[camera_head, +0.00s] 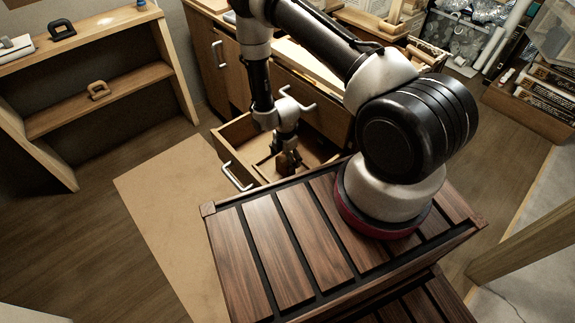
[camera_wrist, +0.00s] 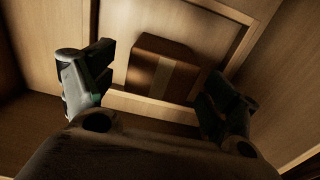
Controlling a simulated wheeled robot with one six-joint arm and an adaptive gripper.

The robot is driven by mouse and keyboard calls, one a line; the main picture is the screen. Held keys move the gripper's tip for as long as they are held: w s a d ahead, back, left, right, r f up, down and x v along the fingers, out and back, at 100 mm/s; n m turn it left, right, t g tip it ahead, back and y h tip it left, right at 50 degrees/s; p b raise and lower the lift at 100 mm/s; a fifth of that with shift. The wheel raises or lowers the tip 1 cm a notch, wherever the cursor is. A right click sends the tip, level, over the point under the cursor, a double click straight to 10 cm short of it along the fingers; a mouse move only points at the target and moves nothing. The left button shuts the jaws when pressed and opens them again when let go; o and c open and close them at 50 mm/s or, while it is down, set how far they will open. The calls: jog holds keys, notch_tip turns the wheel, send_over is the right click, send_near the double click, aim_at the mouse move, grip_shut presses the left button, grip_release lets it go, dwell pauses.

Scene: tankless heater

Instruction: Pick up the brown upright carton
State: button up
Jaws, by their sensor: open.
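The brown upright carton (camera_wrist: 162,67) shows in the wrist view, inside an open drawer, with a lighter tape strip down its face. My gripper (camera_wrist: 157,92) is open, with one finger to the left and one to the right of the carton in that view. A gap shows between the left finger and the carton; the right finger looks close to its right side, but I cannot tell whether it touches.
The drawer's walls and a wooden frame (camera_wrist: 205,8) surround the carton closely. In the head view, a wooden shelf unit (camera_head: 95,75) stands at the left, and a cabinet (camera_head: 205,60) stands behind the drawer. A crate of books (camera_head: 540,95) is at the right.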

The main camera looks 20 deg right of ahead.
notch_tip(320, 180, down, 6)
jog(key=shift+f, duration=0.1)
jog(key=c, duration=0.9)
